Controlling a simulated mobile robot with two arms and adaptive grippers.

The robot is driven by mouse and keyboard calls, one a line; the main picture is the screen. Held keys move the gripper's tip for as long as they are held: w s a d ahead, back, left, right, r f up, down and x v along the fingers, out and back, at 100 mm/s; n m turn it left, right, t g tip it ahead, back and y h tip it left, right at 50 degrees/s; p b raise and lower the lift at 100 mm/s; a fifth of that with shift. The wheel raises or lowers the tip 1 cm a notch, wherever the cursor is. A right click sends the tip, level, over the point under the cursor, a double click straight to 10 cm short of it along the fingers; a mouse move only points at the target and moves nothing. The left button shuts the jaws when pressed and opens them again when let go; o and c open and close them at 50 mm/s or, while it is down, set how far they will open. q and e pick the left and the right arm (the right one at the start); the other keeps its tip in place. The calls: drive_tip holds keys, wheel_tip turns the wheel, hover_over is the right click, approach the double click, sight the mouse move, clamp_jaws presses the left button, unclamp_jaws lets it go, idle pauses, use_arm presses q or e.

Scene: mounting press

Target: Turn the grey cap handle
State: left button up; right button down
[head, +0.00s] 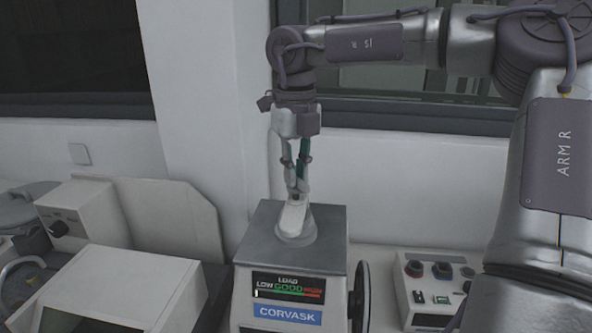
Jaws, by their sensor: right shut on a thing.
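The CORVASK mounting press (243,285) stands upright in the lower middle of the head view. It has a grey top and a load gauge (287,286) marked low to high on its front. The pale grey cap handle (293,217) rises from a round base on the press top. My right gripper (297,191) points down from above, and its fingertips are shut on the upper end of the handle. The fingertips hide part of that end. My left gripper is out of view.
A black handwheel (361,296) sits on the press's right side. A control box (425,297) with knobs and switches stands to the right. Pale machines (125,285) crowd the left side. A wall and windows stand behind.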

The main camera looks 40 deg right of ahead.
drive_tip(key=n, duration=0.4)
drive_tip(key=shift+n, duration=0.3)
drive_tip(key=n+p, duration=0.1)
drive_tip(key=n, duration=0.3)
drive_tip(key=shift+n, duration=0.3)
drive_tip(key=c, duration=1.2)
unclamp_jaws()
drive_tip(key=shift+r, duration=0.1)
wheel_tip(320, 180, up, 12)
